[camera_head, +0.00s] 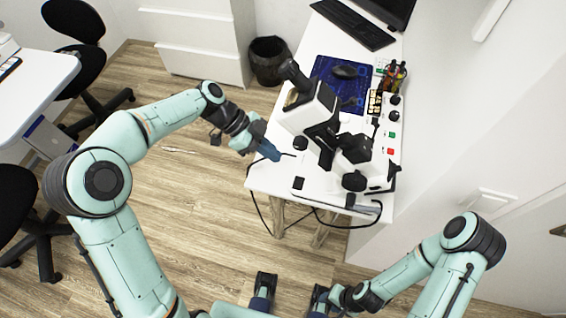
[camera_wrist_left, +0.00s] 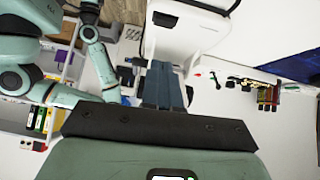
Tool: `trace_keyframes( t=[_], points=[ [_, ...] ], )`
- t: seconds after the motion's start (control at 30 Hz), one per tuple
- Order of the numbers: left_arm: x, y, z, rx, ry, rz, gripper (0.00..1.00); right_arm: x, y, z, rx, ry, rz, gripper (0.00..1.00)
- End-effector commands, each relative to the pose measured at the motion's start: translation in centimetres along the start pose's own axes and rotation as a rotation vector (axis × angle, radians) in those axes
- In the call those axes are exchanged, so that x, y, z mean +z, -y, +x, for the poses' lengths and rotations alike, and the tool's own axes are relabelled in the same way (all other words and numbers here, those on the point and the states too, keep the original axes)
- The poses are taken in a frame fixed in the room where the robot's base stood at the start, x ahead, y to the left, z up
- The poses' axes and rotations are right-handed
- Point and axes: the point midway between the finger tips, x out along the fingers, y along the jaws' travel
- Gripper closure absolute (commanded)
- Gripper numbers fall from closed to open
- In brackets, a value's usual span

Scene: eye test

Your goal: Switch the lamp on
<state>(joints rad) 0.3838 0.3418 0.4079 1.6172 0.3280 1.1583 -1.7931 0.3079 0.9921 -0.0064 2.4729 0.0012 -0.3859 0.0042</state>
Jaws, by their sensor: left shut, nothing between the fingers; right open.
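I cannot pick out a plain lamp. A white and black microscope (camera_head: 307,108) stands on the white table (camera_head: 268,180). To its right is a strip of controls with a red button (camera_head: 391,151), a green button (camera_head: 392,135) and black knobs (camera_head: 395,100). My left gripper (camera_head: 276,155) is shut and empty at the table's left edge, left of the microscope. In the left wrist view its blue fingers (camera_wrist_left: 163,68) hide part of what lies behind them. My right gripper (camera_head: 291,284) is open at the bottom, over the floor, away from the table.
A blue mat (camera_head: 328,70) with a black mouse (camera_head: 344,72), a keyboard (camera_head: 353,24) and a pen holder (camera_head: 394,74) are at the table's back. A dark cable (camera_head: 340,224) hangs over the front edge. A bin (camera_head: 269,60) stands behind. The floor left of the table is mostly clear.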

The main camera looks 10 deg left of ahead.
Motion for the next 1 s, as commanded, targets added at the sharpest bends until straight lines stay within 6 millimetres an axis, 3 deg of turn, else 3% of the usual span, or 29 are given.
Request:
trace_keyframes(
  t=[0.1,0.27,1.0],
  points=[
    [0.1,0.1,-1.8,-0.005,0.001,-0.001,1.00,0.0,0.1,-0.1,0.000,-0.001,-0.001,0.57],
    [0.1,0.0,-2.8,-0.002,0.001,-0.002,1.00,0.0,0.1,-0.1,-0.001,-0.001,-0.001,0.57],
    [0.1,0.0,-2.9,-0.003,0.001,-0.002,1.00,0.0,0.1,-0.1,-0.001,0.000,-0.001,0.57]
  ],
)
